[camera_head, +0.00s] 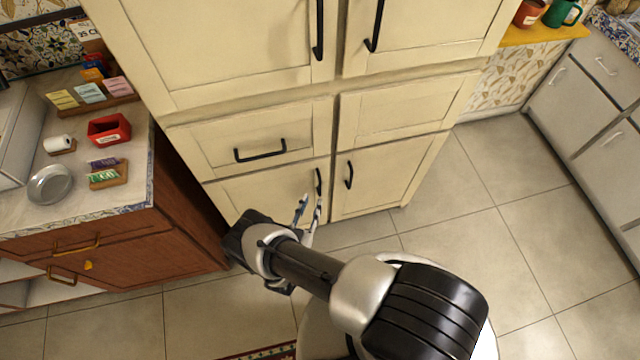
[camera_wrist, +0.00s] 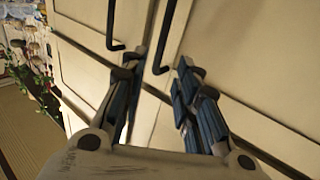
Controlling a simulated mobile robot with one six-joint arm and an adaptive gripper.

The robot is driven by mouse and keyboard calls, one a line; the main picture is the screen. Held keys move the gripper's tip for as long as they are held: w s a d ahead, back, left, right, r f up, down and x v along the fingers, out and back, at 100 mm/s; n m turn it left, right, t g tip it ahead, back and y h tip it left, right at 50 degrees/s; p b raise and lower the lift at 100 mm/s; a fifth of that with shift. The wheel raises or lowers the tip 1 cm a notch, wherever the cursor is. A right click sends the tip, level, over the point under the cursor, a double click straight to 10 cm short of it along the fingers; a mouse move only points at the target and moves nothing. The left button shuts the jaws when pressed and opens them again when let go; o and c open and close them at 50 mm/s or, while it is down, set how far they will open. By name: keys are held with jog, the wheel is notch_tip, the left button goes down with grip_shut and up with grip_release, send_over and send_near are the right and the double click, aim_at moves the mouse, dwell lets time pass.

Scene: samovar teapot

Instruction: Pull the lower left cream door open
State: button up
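The lower left cream door (camera_head: 262,192) is in the bottom of the tall cream cabinet and looks shut in the head view. Its black upright handle (camera_head: 318,181) is near the door's right edge. My gripper (camera_head: 311,203) is just below and in front of this handle, with its fingers apart. In the wrist view my gripper (camera_wrist: 155,76) is open, and pale cabinet front shows between its fingers. Two dark handles show past the fingertips there; I cannot tell which doors they belong to. Contact with the handle is not clear. My arm hides the door's bottom.
The lower right door (camera_head: 385,178) with its own black handle is close by on the right. A drawer (camera_head: 215,140) with a horizontal handle is above. A brown counter unit (camera_head: 150,225) stands left. Tiled floor (camera_head: 500,270) is clear to the right.

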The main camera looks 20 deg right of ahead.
aim_at(320, 184)
jog(key=b+x, duration=0.1)
jog(key=x, duration=0.8)
jog(key=shift+b, duration=0.3)
jog(key=shift+c, duration=0.4)
grip_shut()
